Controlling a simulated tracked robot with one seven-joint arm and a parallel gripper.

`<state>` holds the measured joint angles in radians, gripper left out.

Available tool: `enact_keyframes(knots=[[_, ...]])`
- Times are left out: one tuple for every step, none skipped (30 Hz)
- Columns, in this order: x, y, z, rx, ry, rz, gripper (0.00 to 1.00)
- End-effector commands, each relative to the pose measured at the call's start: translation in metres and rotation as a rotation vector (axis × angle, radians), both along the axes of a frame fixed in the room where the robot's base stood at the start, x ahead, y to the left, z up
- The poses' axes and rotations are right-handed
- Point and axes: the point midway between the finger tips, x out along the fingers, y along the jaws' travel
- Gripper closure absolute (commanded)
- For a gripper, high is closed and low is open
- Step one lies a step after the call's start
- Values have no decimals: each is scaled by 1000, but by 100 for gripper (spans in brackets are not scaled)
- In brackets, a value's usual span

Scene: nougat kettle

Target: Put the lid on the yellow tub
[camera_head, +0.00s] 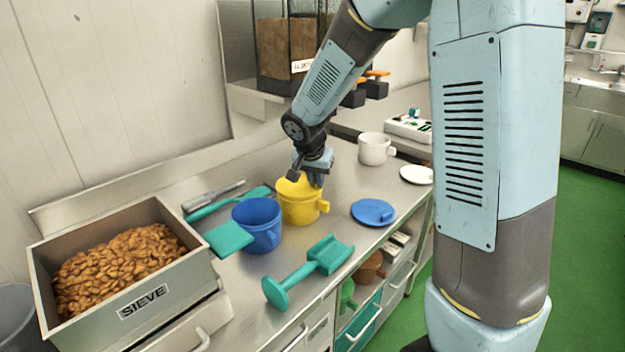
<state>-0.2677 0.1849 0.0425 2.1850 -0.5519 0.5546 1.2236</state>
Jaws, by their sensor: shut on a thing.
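The yellow tub (300,211) stands upright on the steel counter, with a handle on its right side. My gripper (310,178) points down right over the tub's mouth. It is shut on what looks like the yellow lid (291,187), which is at the tub's top. The fingers hide part of the lid, and I cannot tell whether it touches the rim or sits level.
A blue tub (257,228) stands close on the left. A blue lid (373,211) lies to the right. A white tub (374,149) and white lid (417,174) are farther back. A teal scoop (308,270) lies in front; a sieve box (130,290) is front left.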

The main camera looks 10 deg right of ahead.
Motion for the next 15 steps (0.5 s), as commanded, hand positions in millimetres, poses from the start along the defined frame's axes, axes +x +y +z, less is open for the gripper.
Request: enact_keyframes(knots=[[0, 0, 0, 0, 0, 0, 100], [0, 0, 0, 0, 0, 0, 100], [0, 0, 0, 0, 0, 0, 100], [0, 0, 0, 0, 0, 0, 100], [0, 0, 0, 0, 0, 0, 85], [0, 0, 0, 0, 0, 0, 82], [0, 0, 0, 0, 0, 0, 79], [0, 0, 0, 0, 0, 0, 76], [0, 0, 0, 0, 0, 0, 72], [0, 0, 0, 0, 0, 0, 69], [0, 0, 0, 0, 0, 0, 66], [0, 0, 0, 1, 0, 0, 62], [0, 0, 0, 1, 0, 0, 60], [0, 0, 0, 1, 0, 0, 58], [0, 0, 0, 1, 0, 0, 58]])
